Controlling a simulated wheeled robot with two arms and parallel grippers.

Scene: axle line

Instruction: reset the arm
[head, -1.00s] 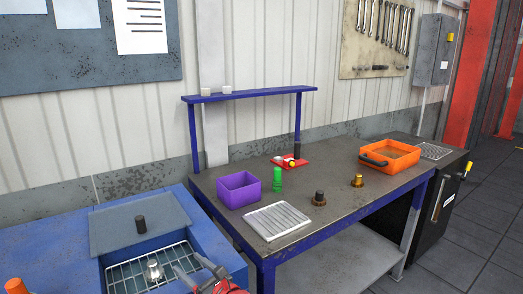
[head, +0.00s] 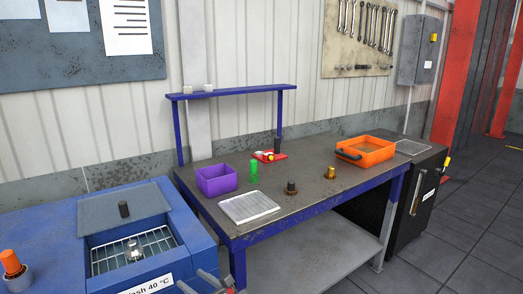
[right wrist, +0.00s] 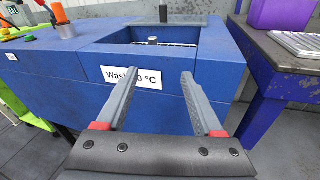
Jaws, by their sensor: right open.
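My right gripper (right wrist: 157,88) is open and empty in the right wrist view, its two grey fingers spread in front of the blue wash unit (right wrist: 215,95). In the head view, only the tips of my right gripper (head: 205,283) show at the bottom edge, in front of the wash unit (head: 195,235) and its label. A small metal part (head: 134,250) stands on the wire basket inside the wash unit, apart from my gripper. My left gripper is not in view.
The workbench (head: 300,205) holds a purple bin (head: 216,180), a ribbed tray (head: 249,208), a green cylinder (head: 254,172), two knobbed parts and an orange tray (head: 366,151). A black cabinet stands at its right end. The floor at right is clear.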

